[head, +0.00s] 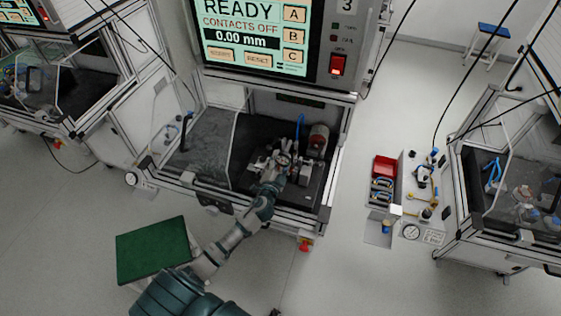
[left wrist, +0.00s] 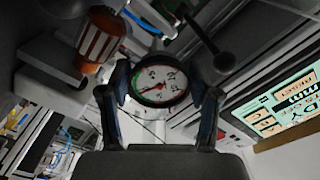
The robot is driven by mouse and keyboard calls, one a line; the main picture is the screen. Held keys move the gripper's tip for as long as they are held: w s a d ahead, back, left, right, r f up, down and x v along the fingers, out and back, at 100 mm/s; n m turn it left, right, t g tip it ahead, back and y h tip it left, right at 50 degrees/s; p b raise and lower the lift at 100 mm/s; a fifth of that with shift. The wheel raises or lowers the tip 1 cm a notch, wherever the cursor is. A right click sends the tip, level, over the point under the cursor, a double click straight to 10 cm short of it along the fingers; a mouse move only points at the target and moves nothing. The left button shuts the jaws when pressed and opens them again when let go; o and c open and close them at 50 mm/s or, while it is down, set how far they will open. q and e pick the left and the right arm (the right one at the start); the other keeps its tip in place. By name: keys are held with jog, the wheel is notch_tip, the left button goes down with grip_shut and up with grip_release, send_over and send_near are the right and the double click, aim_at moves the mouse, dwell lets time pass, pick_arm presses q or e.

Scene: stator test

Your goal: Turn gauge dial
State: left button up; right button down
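The gauge dial (left wrist: 160,86) has a round white face with black numerals, a red needle and a partly green rim. In the left wrist view it sits between the two fingers of my left gripper (left wrist: 160,92). The fingers are spread to about its width, and I cannot tell whether they touch its rim. In the head view the left gripper (head: 277,176) reaches into the middle bench, close against the small gauge (head: 283,159) on its fixture. My right gripper is not in view.
The fixture stands beside a reddish cylindrical part (head: 318,140) on the dark bench floor. A screen (head: 256,35) above reads READY, CONTACTS OFF, 0.00 mm. A clear panel (head: 232,150) stands left of the fixture. A green-topped stool (head: 152,250) is at lower left.

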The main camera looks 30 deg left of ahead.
pick_arm(q)
jog(key=shift+o, duration=0.8)
jog(key=shift+w+d+r, duration=0.1)
jog(key=shift+d, duration=0.15)
jog(key=shift+s+d, duration=0.2)
jog(key=v, duration=1.1)
jog(key=shift+s, duration=0.3)
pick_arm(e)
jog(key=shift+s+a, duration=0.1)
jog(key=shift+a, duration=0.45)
pick_arm(q)
jog(key=shift+a, duration=0.15)
